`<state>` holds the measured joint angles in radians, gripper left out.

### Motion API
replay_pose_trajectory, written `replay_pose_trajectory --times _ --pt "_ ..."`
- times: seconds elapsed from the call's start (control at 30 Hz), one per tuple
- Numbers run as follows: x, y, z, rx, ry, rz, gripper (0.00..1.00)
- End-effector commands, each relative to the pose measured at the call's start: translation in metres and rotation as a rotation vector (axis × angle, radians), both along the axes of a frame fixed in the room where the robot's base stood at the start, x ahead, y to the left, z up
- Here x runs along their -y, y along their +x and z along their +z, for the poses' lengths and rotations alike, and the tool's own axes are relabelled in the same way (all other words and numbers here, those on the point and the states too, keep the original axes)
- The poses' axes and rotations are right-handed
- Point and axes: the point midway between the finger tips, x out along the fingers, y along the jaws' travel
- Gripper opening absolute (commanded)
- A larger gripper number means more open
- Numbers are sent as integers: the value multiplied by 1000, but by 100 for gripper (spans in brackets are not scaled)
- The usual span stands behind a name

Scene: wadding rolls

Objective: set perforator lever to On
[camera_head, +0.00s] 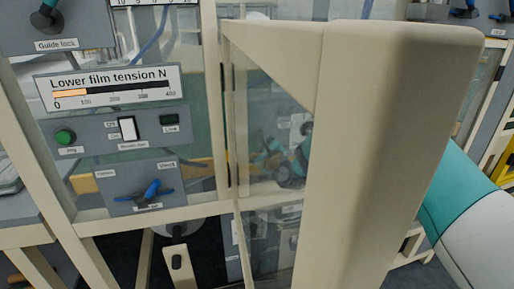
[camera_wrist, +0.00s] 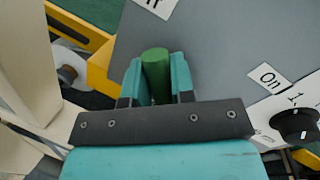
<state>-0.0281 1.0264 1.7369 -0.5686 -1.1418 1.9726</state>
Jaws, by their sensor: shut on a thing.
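In the wrist view, my gripper (camera_wrist: 155,88) has its teal fingers closed around a green cylindrical handle (camera_wrist: 154,62) over a grey panel (camera_wrist: 220,45). A label reading "On" (camera_wrist: 268,77) is to the right of the handle. A partly cut-off label ending in "f" (camera_wrist: 155,6) is above it. The lever's name and pivot do not show, so I cannot confirm its name. In the head view, my teal and dark gripper (camera_head: 288,165) is seen partly through a clear pane, with the handle not distinguishable.
A black knob (camera_wrist: 297,124) sits close to the right of my fingers. A yellow frame (camera_wrist: 98,60) edges the panel on the left. In the head view, a beige machine frame (camera_head: 212,110) and a grey switch panel (camera_head: 90,138) stand to the left.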

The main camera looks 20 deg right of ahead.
Motion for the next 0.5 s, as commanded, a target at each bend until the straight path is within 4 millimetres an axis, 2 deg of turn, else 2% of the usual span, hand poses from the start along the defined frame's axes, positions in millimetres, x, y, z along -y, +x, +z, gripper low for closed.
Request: replay_pose_trajectory --times 0.27,0.5 --pt "8 0 3 -1 171 -2 0" --pt "18 0 7 -2 395 -2 0"
